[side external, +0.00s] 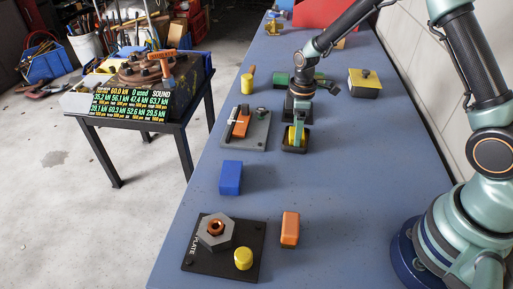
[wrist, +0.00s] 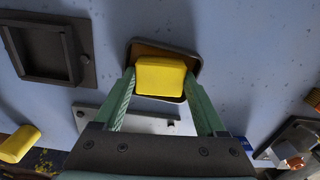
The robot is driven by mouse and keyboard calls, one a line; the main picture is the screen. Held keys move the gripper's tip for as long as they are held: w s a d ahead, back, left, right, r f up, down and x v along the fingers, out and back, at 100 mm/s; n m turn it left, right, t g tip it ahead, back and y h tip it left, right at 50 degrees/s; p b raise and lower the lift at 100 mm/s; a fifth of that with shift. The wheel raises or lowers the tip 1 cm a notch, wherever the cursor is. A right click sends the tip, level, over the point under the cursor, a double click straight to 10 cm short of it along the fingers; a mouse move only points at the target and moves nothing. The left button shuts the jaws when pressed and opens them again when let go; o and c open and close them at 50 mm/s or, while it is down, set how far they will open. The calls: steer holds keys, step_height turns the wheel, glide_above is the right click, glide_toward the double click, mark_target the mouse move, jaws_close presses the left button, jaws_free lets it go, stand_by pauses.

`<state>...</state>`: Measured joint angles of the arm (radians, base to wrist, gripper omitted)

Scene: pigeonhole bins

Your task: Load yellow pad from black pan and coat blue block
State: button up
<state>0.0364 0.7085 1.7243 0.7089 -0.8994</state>
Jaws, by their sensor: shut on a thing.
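My gripper (side external: 297,128) is shut on the yellow pad (wrist: 160,76), with one green finger on each side of it in the wrist view. The pad also shows as a small yellow patch between the fingers in the side view. The small black pan (side external: 294,149) is directly beneath; its dark rim and brown inside show behind the pad in the wrist view (wrist: 166,46). I cannot tell whether the pad touches the pan. The blue block (side external: 230,178) stands alone on the blue table, nearer the side camera and left of the pan.
A grey plate with an orange-brown piece (side external: 240,122) lies left of the pan. An orange block (side external: 290,229) and a black plate (side external: 222,268) with a hex nut and yellow cylinder are at the front. A yellow-topped black box (side external: 365,82) stands behind right. Table right of the blue block is clear.

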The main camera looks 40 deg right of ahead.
stand_by(0.3)
steer(key=shift+r, duration=3.5)
steer(key=shift+a, duration=0.1)
